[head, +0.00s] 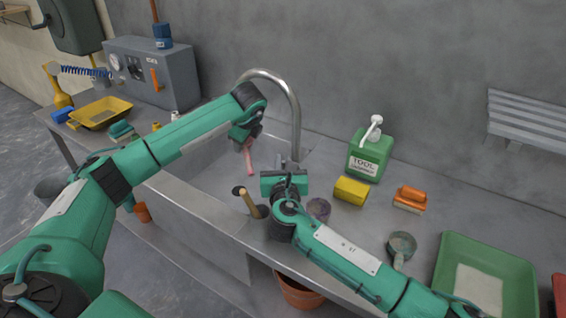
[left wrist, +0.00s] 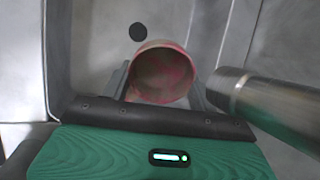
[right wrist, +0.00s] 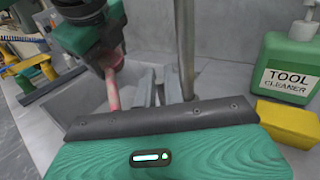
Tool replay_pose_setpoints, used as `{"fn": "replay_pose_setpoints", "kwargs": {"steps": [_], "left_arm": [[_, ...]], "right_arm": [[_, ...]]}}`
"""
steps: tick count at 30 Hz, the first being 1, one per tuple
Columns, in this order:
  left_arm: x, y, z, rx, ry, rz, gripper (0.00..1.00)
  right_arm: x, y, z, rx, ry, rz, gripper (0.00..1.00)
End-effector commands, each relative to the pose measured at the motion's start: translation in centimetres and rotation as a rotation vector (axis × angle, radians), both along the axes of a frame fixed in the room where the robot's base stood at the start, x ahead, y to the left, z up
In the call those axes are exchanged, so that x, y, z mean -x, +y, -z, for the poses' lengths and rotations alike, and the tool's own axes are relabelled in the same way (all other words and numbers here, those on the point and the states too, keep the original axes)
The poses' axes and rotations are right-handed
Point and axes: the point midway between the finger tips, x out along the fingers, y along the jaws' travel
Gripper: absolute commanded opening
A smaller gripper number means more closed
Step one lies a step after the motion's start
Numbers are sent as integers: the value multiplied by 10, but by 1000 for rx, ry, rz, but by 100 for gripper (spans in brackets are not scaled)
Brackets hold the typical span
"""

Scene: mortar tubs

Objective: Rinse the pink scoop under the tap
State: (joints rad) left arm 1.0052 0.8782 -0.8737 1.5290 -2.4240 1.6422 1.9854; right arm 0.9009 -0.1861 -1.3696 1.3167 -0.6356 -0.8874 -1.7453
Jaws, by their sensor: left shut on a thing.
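The pink scoop (head: 249,158) hangs over the sink basin (head: 214,181), held by my left gripper (head: 245,136). In the left wrist view its round cup (left wrist: 162,76) faces the camera between the fingers, with pink and pale patches inside. The metal tap (head: 297,110) arches over the basin; a thick tap tube (left wrist: 270,105) shows close to the right of the scoop in that view. I see no water stream. My right gripper (head: 287,175) is at the tap's base, its fingers beside the tap post (right wrist: 185,50); whether they hold a lever is unclear.
Green tool cleaner bottle (head: 369,155), yellow sponge (head: 350,190), orange brush (head: 411,197), purple-grey pot (head: 319,209) and grey-green scoop (head: 400,247) crowd the counter right of the sink. A green tray (head: 520,262) stands farther right. A wooden-handled tool (head: 248,202) is by the front rim.

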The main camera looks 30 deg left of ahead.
Motion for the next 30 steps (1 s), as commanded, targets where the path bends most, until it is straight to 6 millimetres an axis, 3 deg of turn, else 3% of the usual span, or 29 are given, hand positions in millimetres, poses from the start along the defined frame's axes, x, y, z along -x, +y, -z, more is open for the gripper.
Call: {"fn": "replay_pose_setpoints", "kwargs": {"steps": [24, 25, 27, 30], "left_arm": [[0, 0, 0, 0, 0, 0, 34], [0, 0, 0, 0, 0, 0, 34], [0, 0, 0, 0, 0, 0, 34], [0, 0, 0, 0, 0, 0, 34]], "right_arm": [[-1, 13, 1, 133, 10, 1, 0], [-1, 13, 1, 133, 10, 1, 16], [-1, 13, 1, 133, 10, 1, 28], [-1, 13, 1, 133, 10, 1, 28]]}}
